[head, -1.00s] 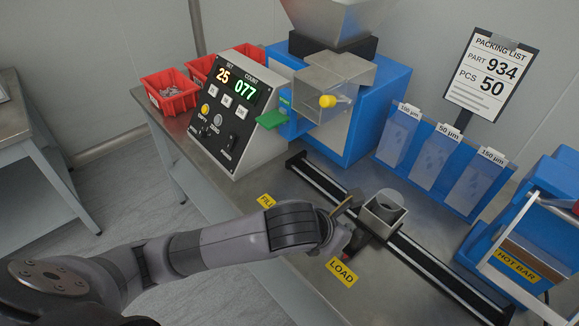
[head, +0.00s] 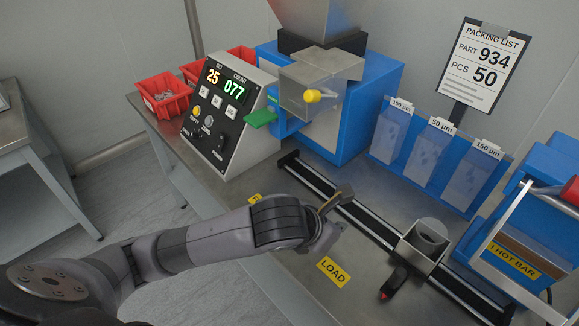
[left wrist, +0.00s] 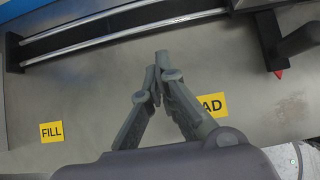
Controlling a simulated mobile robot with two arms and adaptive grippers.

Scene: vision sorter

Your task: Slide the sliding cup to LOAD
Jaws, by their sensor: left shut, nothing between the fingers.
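The sliding cup (head: 424,241) is a grey metal block with a round cup, seated on the rail (head: 345,206) towards its near right end. Its black handle with a red tip (head: 384,295) sticks out towards the front, right of the yellow LOAD label (head: 333,271). In the left wrist view the red tip (left wrist: 279,73) is also right of the LOAD label (left wrist: 211,104), which a finger partly covers. My left gripper (head: 338,208) is shut and empty, left of the cup and apart from it. The wrist view shows its closed fingers (left wrist: 159,62). My right gripper is not in view.
The FILL label (left wrist: 51,132) lies further left along the rail. A blue machine (head: 375,105) with a hopper stands behind the rail. A counter box (head: 232,120), a blue bag rack (head: 425,180) and a hot bar unit (head: 515,258) surround it. The front tabletop is mostly clear.

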